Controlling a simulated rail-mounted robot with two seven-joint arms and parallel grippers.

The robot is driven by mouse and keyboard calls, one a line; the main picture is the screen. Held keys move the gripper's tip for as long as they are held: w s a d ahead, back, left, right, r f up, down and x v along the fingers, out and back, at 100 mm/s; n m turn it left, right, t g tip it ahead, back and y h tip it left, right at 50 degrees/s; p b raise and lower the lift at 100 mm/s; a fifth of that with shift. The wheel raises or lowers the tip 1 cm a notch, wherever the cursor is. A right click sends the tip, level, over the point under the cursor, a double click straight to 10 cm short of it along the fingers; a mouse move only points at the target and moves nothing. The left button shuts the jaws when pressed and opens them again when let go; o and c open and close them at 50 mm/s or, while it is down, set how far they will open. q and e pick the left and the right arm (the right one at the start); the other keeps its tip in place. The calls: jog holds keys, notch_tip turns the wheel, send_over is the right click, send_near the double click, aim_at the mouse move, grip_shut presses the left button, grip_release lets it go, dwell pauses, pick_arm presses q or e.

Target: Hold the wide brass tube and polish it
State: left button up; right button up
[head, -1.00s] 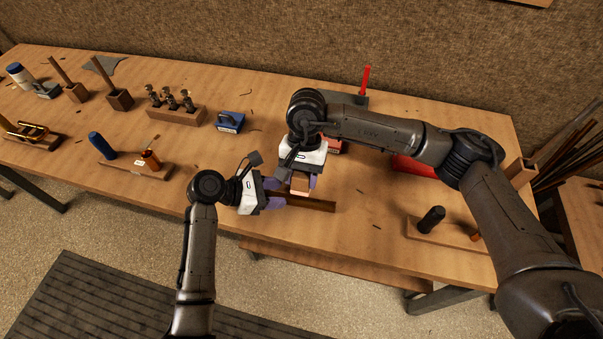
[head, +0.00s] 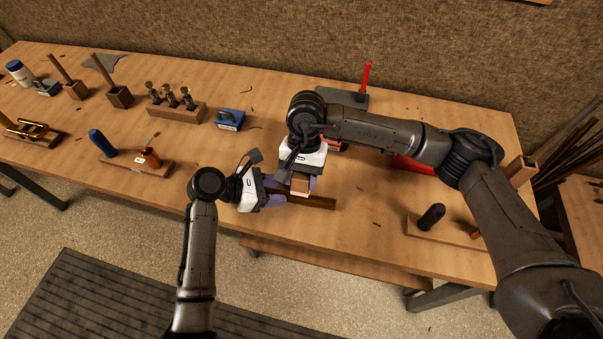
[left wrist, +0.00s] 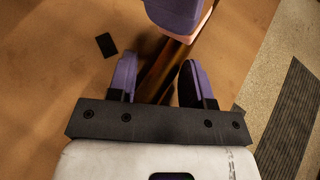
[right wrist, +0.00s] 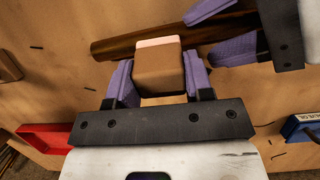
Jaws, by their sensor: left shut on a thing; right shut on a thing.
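The wide brass tube (head: 324,202) is a dark brown, dull tube held above the front of the bench, its free end pointing right. It also shows in the right wrist view (right wrist: 115,48). My left gripper (left wrist: 158,78) is shut around its left part, with purple fingers on both sides. My right gripper (right wrist: 158,82) is shut on a tan polishing block (right wrist: 159,70) with a pink face. The block (head: 301,187) lies across the tube just right of my left gripper, seemingly touching it. The contact face is hidden.
A blue box (head: 229,119) stands behind to the left. A red tray (head: 413,166) is partly hidden behind my right arm. A wooden stand (head: 455,233) with a dark cylinder (head: 431,217) is at the right. The bench (head: 365,215) right of the tube is mostly clear.

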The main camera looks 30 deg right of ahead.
pick_arm(q)
jog(key=shift+f, duration=0.2)
pick_arm(e)
jog(key=shift+s+a+f, duration=0.1)
jog(key=shift+f, duration=0.4)
jog(key=shift+s+d+r, duration=0.1)
jog(key=shift+s+d, duration=1.15)
jog(key=shift+d, duration=0.2)
jog(key=shift+s+d, duration=1.3)
jog(key=shift+w+a, duration=1.3)
jog(key=shift+a, duration=0.1)
jog(key=shift+w+a, duration=1.3)
jog(key=shift+a, duration=0.05)
